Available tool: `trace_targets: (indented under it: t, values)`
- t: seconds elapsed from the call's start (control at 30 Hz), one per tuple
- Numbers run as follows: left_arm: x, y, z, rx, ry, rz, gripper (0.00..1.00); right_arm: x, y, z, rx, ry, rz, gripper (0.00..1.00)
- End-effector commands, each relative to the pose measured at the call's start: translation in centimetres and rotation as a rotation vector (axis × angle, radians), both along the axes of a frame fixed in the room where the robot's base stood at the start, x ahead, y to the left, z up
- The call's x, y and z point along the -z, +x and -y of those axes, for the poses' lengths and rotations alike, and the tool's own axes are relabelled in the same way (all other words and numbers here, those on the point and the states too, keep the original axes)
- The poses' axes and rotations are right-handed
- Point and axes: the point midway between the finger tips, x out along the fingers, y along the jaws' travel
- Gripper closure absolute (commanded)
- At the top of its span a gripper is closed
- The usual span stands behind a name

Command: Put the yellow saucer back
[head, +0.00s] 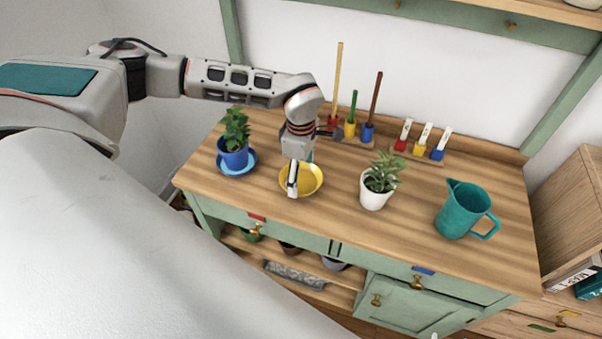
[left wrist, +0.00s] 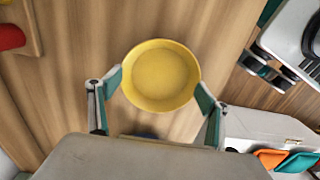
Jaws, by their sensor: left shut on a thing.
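The yellow saucer (head: 309,187) is a shallow round dish at the left-middle of the wooden worktop (head: 330,230). My left gripper (head: 300,172) is shut on it, with one finger at its near rim and the other on its far side. In the left wrist view the saucer (left wrist: 162,75) sits level between the two teal fingertips, which press its opposite rims. It looks empty. I cannot tell whether its base touches the wood or hangs just above it.
A blue pot (head: 235,158) on a blue saucer (head: 251,165) stands left. A white potted plant (head: 374,193) and teal jug (head: 461,208) stand right. Tool racks (head: 418,152) line the back. Below are a red-tagged drawer (head: 285,232) and a shelf (head: 248,258) with pots. The front middle is clear.

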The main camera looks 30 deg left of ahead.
Motion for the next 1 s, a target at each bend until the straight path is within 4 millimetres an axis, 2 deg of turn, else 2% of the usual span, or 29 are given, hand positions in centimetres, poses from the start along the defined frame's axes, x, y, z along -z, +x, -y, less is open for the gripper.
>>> trace_targets:
  t: [0.17,0.2,0.27,0.67,0.87,1.0]
  values:
    - [0.3,0.0,0.0,0.000,0.000,0.000,0.46,0.1,0.0,0.0,0.000,0.000,0.000,0.60]
    - [0.3,0.0,0.0,0.000,0.000,0.000,0.17,0.1,0.0,0.0,0.000,0.000,-0.001,0.60]
    - [0.3,0.0,0.0,0.000,0.000,0.000,0.06,0.1,0.0,0.0,0.000,0.000,-0.001,0.60]
    - [-0.1,0.0,0.0,0.000,0.000,0.000,0.06,0.3,-0.2,0.0,0.000,-0.001,-0.005,0.60]
    - [-2.8,0.1,0.0,0.000,-0.001,0.003,0.06,0.2,-0.2,0.0,0.000,-0.001,-0.005,0.60]
    - [-5.8,0.2,0.0,0.000,-0.001,0.004,0.06,0.1,-0.1,0.0,0.000,-0.001,-0.005,0.60]
